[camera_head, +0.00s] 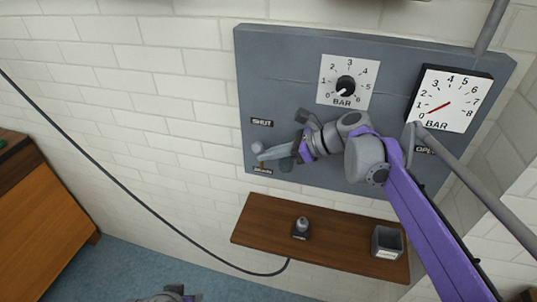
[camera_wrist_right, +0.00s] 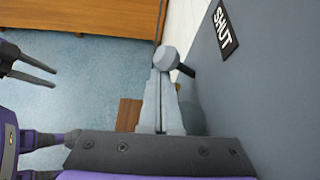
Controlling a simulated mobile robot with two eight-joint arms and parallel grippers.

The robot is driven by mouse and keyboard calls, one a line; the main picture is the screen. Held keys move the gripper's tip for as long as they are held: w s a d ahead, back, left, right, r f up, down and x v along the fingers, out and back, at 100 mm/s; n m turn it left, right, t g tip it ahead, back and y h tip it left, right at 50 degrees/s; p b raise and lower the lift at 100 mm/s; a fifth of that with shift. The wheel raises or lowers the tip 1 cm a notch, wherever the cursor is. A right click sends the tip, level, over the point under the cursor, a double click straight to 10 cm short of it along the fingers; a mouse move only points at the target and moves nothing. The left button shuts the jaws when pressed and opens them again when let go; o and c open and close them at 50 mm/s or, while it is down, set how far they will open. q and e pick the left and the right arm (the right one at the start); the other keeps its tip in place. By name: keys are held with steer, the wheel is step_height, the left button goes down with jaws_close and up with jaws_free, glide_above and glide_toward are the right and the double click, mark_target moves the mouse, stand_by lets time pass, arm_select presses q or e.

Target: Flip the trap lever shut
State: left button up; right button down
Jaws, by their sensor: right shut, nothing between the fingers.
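The trap lever's light grey knob (camera_head: 257,148) is at the left edge of the grey panel, between the SHUT label (camera_head: 262,122) and the lower label (camera_head: 262,170), which reads like DRAIN. My right gripper (camera_head: 272,153) is shut and empty, pointing left at the knob. In the right wrist view the knob (camera_wrist_right: 166,58) shows just beyond the shut fingertips (camera_wrist_right: 158,78), with a dark stem towards the panel; contact is unclear. Much of the lever is hidden behind the fingers. My left gripper (camera_wrist_right: 28,66) is open, away from the panel, low in the head view.
The grey panel (camera_head: 290,80) carries a dial knob (camera_head: 345,87) and a pressure gauge (camera_head: 452,98). Below it is a brown shelf (camera_head: 265,225) with a small grey weight-like object (camera_head: 301,227) and a grey open box (camera_head: 387,242). A wooden cabinet (camera_head: 40,220) stands left; the blue floor is clear.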

stand_by(0.6)
step_height(320, 180, down, 6)
steer(key=w+n+t+b, duration=0.2)
steer(key=n+t+b, duration=0.1)
steer(key=n+t, duration=0.2)
steer(key=s+d+r+h, duration=0.1)
steer(key=s+d+r, duration=0.3)
steer(key=s+d, duration=0.35)
steer(key=s+d+f+n+g+h+p, duration=0.1)
steer(key=s+d+f+n+h, duration=0.1)
steer(key=s+f+n+h, duration=0.2)
steer(key=s+d+f+n+g+h+p, duration=0.1)
steer(key=s+f+n+h, duration=0.3)
steer(key=s+f+n, duration=0.5)
steer(key=shift+s+d+f+g, duration=0.85)
steer(key=shift+s+f, duration=0.95)
steer(key=shift+s, duration=0.65)
